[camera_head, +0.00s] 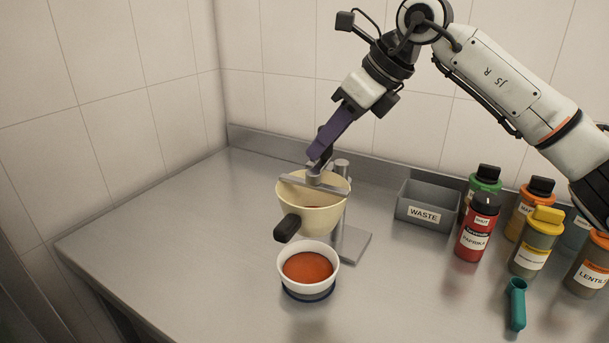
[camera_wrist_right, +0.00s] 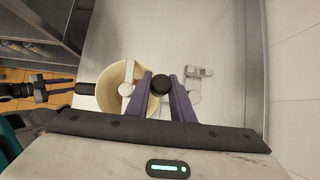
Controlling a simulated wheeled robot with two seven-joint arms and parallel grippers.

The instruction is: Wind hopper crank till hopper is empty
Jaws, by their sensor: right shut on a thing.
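The cream hopper (camera_head: 330,218) stands on a metal stand, with a grey crank bar (camera_head: 335,188) across its rim and a dark side handle (camera_head: 288,228). A little red-orange material shows inside the hopper, also in the wrist view (camera_wrist_right: 125,90). My right gripper (camera_head: 319,165) is shut on the crank's black knob (camera_wrist_right: 162,86) above the bowl. A white cup (camera_head: 283,268) with a dark blue base stands below, holding orange-red powder (camera_head: 307,266). My left gripper (camera_wrist_right: 62,90) appears at the wrist view's left edge, fingers apart and empty; it is outside the head view.
A grey WASTE bin (camera_head: 423,197) stands right of the hopper. Several spice bottles, including red paprika (camera_head: 478,232), crowd the right side. A teal scoop (camera_head: 516,303) lies at the front right. The left of the steel counter (camera_head: 170,240) is clear.

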